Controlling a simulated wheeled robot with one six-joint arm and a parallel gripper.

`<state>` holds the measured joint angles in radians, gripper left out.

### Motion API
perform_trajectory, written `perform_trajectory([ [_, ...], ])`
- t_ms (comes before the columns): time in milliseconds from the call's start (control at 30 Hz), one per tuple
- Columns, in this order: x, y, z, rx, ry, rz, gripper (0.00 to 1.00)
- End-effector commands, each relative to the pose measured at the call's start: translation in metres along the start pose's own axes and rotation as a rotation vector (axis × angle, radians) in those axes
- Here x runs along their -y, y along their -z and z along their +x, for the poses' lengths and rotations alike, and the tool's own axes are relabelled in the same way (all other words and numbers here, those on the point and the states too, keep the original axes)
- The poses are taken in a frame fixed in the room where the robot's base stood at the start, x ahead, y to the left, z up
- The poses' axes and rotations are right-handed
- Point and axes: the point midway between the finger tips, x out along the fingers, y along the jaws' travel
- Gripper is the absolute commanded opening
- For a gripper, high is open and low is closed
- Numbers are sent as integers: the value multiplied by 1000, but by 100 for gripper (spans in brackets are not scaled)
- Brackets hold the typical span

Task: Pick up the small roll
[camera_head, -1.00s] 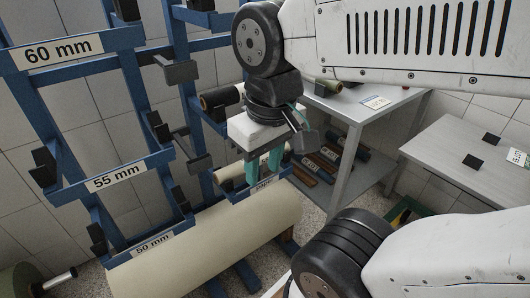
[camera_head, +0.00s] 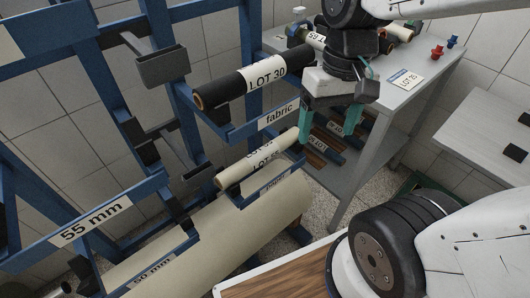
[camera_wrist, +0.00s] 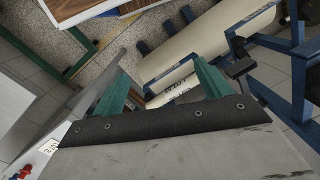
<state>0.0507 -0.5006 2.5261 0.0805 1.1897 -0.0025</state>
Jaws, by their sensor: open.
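A small cream roll (camera_head: 258,161) with a LOT label lies on a blue rack holder, above a much larger cream roll (camera_head: 215,228). The small roll also shows in the wrist view (camera_wrist: 172,90), partly hidden, between and beyond my fingers. My gripper (camera_head: 328,135), with teal fingers pointing down, is open and empty, just right of the small roll's far end in the head view. The fingers look apart from the roll. My gripper also shows in the wrist view (camera_wrist: 160,82).
A black roll (camera_head: 222,88) labelled LOT 30 sits on a holder above the small roll. Blue rack posts and grey brackets (camera_head: 160,65) stand at left. A grey table (camera_head: 425,72) with rolls and red pegs is behind my gripper.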

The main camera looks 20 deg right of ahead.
Motion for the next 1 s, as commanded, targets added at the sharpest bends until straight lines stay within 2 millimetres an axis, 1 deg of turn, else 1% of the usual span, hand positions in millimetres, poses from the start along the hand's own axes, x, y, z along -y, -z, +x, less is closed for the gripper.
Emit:
perform_trajectory([
  [33,1,12,12,46,28,33,76],
  [100,6,30,27,89,75,82,76],
  [167,10,46,40,118,117,129,76],
  [267,17,74,66,157,188,219,76],
  [367,23,105,94,182,258,327,76],
  [400,25,117,108,189,283,375,76],
  [467,27,137,128,194,319,454,76],
  [500,27,150,142,195,341,511,76],
  [567,26,170,164,187,369,600,76],
  [600,25,183,179,180,385,662,76],
  [700,18,213,213,146,410,815,76],
  [800,7,240,239,91,420,961,76],
  [900,-4,262,253,27,418,1074,76],
  [1000,-10,272,256,-13,415,1120,76],
])
